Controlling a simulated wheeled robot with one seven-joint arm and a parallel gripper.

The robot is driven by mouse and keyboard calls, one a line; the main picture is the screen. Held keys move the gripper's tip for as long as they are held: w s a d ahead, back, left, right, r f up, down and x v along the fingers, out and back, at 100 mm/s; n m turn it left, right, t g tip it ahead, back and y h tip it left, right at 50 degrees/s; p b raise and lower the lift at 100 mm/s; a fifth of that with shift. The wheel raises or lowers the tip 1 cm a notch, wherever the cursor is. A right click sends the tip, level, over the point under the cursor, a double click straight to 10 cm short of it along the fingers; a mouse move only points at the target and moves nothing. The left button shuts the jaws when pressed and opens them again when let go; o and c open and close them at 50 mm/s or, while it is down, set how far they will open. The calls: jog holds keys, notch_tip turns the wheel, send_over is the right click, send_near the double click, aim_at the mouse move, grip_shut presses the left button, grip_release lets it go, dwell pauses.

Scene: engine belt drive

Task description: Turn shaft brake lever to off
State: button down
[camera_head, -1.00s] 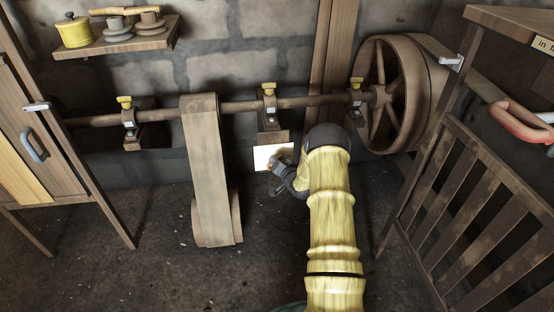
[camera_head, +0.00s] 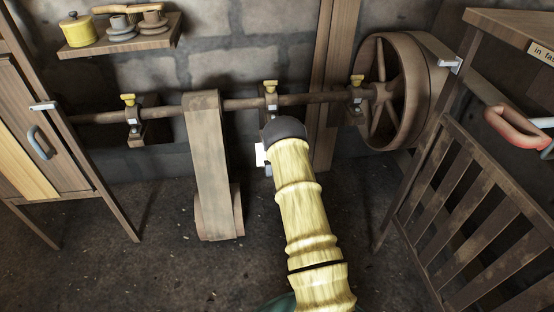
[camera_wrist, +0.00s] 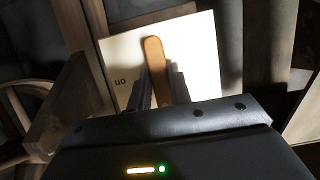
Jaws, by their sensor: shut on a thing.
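The brake lever (camera_wrist: 154,52) shows in the wrist view as a rounded orange-brown handle in front of a pale plate (camera_wrist: 201,50). Upside-down lettering that reads "on" is on the plate's left part. My gripper (camera_wrist: 161,80) is shut on the lever, with one dark finger on each side of it. In the head view only the left edge of the white plate (camera_head: 260,155) shows, below the middle shaft bearing. My arm hides the lever and my gripper there.
The horizontal shaft (camera_head: 318,99) runs along the stone wall to a large spoked wheel (camera_head: 386,90) at right. A wide belt (camera_head: 211,160) hangs left of my arm. A slatted wooden frame (camera_head: 470,215) stands at right, a cabinet (camera_head: 45,130) at left.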

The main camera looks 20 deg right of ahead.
jog(key=shift+f, duration=0.1)
dwell(0.3)
jog(key=c, duration=1.3)
grip_release()
jog(key=p+v, duration=0.5)
jog(key=v, duration=1.2)
jog(key=shift+s, duration=0.2)
